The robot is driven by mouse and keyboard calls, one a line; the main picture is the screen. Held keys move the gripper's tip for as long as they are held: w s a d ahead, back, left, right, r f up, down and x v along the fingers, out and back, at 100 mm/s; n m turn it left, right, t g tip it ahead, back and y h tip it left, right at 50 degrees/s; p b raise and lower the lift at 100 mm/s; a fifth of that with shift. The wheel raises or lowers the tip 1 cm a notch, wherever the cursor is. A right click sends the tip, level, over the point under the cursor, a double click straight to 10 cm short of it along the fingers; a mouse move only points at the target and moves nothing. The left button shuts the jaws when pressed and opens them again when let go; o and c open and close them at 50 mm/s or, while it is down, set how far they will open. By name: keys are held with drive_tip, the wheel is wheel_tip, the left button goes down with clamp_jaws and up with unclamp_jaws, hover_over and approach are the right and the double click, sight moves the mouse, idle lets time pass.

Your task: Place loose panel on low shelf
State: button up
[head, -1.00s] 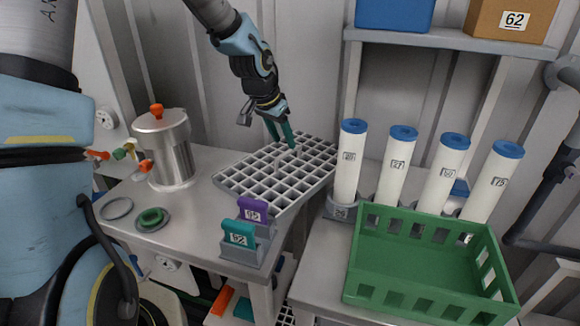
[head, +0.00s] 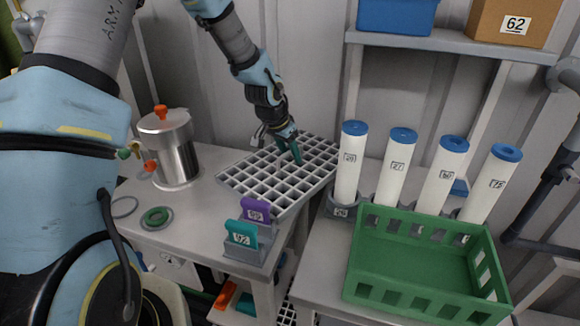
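The loose panel, a light grey grid (head: 252,187) of square openings, lies on the left metal table. Its right end reaches past the table's edge toward the white cylinders. My gripper (head: 290,153), with teal fingers, is pointed down at the far middle of the grid. Its two fingers look apart, with the tips at or just above the grid bars; whether they touch is too small to tell. The low shelf (head: 222,318) shows only partly under the table, with orange and teal items on it.
A steel canister (head: 177,155) and a green ring (head: 157,217) stand left of the panel. Purple (head: 256,211) and teal (head: 241,234) numbered tags stand at its near edge. Several blue-capped cylinders (head: 394,170) and a green crate (head: 420,297) occupy the right table.

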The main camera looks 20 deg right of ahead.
clamp_jaws()
drive_tip(key=shift+r, duration=0.1)
idle(1.1)
